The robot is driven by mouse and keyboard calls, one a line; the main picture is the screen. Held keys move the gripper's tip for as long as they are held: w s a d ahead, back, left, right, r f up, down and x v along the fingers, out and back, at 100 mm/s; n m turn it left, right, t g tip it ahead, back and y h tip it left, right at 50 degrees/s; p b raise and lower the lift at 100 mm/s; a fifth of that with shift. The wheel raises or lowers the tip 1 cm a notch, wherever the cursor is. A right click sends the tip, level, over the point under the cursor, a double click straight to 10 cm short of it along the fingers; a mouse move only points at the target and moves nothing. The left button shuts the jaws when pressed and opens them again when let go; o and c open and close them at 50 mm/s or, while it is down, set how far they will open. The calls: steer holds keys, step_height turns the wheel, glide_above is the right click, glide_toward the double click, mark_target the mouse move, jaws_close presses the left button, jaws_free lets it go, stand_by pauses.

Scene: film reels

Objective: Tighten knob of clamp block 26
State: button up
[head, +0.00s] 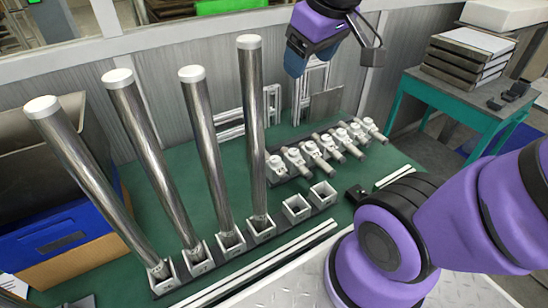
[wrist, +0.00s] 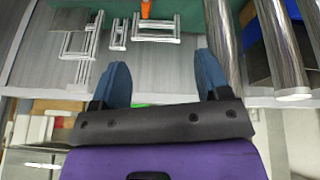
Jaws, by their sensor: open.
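A row of several pale clamp blocks with knobs (head: 320,157) stands on the green table behind the tall cylinders. No clamp block is clearly seen in the wrist view.
Tall shiny cylinders with white caps (head: 249,120) stand in square sockets on a dark rail, left of the clamp row; they also show in the wrist view (wrist: 278,50). Two sockets (head: 297,207) are empty. Metal frames (head: 310,85) stand behind. A teal table (head: 445,98) carries stacked trays.

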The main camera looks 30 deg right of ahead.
steer(key=w+d+f+n+g, duration=0.1)
steer(key=w+f+n, duration=0.2)
steer(key=w+f, duration=0.35)
steer(key=n+g, duration=0.3)
steer(key=n, duration=0.7)
glide_above(274, 159)
step_height(274, 159, down, 27)
step_height(274, 159, down, 11)
steer(key=shift+r, duration=0.15)
steer(key=shift+c, duration=0.2)
steer(key=c, duration=0.9)
